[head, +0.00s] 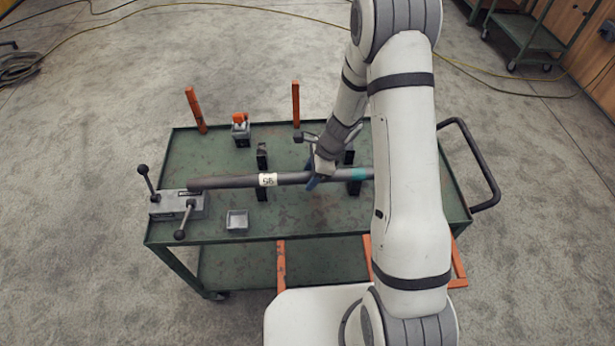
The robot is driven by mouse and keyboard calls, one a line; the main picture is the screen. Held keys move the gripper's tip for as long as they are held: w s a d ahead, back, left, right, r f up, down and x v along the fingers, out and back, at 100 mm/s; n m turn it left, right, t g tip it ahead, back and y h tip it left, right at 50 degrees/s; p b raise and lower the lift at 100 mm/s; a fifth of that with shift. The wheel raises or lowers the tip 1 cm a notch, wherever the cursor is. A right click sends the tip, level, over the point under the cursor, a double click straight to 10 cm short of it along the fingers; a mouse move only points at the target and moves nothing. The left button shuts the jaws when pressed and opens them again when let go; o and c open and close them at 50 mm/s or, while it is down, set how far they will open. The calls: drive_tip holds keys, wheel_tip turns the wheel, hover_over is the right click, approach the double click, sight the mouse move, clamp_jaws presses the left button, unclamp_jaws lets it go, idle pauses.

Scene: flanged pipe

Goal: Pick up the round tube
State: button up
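The round tube (225,182) is a long grey pipe with a white label marked with dark characters and a teal band near its right part. It lies roughly level across the green cart, over dark supports (262,160). Its left end is at a grey clamp (180,203) with black-knobbed levers. Its right end is hidden behind my arm. My gripper (314,182) is at the tube, between the label and the teal band. The fingers look to be around or against the tube, but they are small and partly hidden, so their opening cannot be told.
The green cart (220,228) has a black handle (485,165) at right. A small grey tray (237,221) sits at the front. Orange posts (196,110) and a small block with an orange top (240,128) stand at the back. Cables cross the floor behind.

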clamp_jaws()
idle(0.3)
drive_tip(key=shift+w+r, duration=0.1)
drive_tip(key=shift+r, duration=0.1)
